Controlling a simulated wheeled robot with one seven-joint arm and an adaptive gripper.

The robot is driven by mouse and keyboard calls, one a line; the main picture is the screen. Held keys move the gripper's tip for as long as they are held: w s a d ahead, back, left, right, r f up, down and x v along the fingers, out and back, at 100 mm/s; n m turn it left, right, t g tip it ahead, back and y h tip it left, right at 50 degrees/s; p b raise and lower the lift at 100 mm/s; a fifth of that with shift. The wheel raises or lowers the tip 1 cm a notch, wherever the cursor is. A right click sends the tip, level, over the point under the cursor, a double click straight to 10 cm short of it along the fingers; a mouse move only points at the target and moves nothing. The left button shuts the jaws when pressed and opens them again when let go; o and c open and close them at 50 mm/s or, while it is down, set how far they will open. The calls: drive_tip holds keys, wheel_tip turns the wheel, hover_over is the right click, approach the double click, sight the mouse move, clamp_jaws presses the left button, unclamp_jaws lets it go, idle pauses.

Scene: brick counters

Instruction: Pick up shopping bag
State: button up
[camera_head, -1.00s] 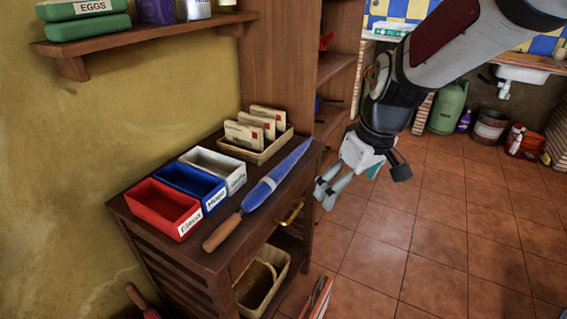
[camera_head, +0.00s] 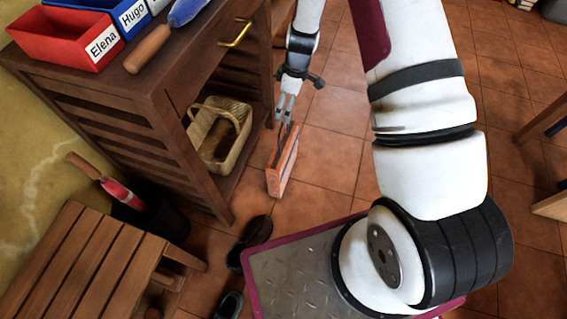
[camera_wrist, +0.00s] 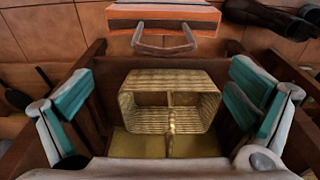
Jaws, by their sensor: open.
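The shopping bag (camera_head: 282,171) is orange with a pale edge and dark handles. It stands upright on the tiled floor in front of the wooden cabinet. It also shows at the top of the wrist view (camera_wrist: 165,20), with its handle towards my gripper. My gripper (camera_head: 285,108) points down just above the bag's handles in the head view. In the wrist view my gripper (camera_wrist: 160,75) has its two teal-padded fingers wide apart, with nothing held between them. The bag lies beyond the fingertips there. Whether a finger touches the handle cannot be told.
A wicker basket (camera_head: 222,146) sits on the cabinet's low shelf and shows between my fingers in the wrist view (camera_wrist: 170,83). Dark shoes (camera_head: 249,240) lie on the floor near the bag. A slatted wooden bench (camera_head: 85,262) is at lower left. Floor right of the bag is clear.

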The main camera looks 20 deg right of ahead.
drive_tip(key=shift+w+a+f+b, duration=0.2)
drive_tip(key=shift+f+b, duration=0.65)
drive_tip(key=shift+f, duration=1.35)
drive_tip(key=shift+s+a+f+b, duration=0.1)
drive_tip(key=shift+a+f+b, duration=0.5)
drive_tip(key=shift+f, duration=1.55)
drive_tip(key=shift+w+f+b, duration=0.15)
drive_tip(key=shift+f+b, duration=0.9)
drive_tip(key=shift+f, duration=1.15)
drive_tip(key=c, duration=1.8)
drive_tip(key=shift+r, duration=0.15)
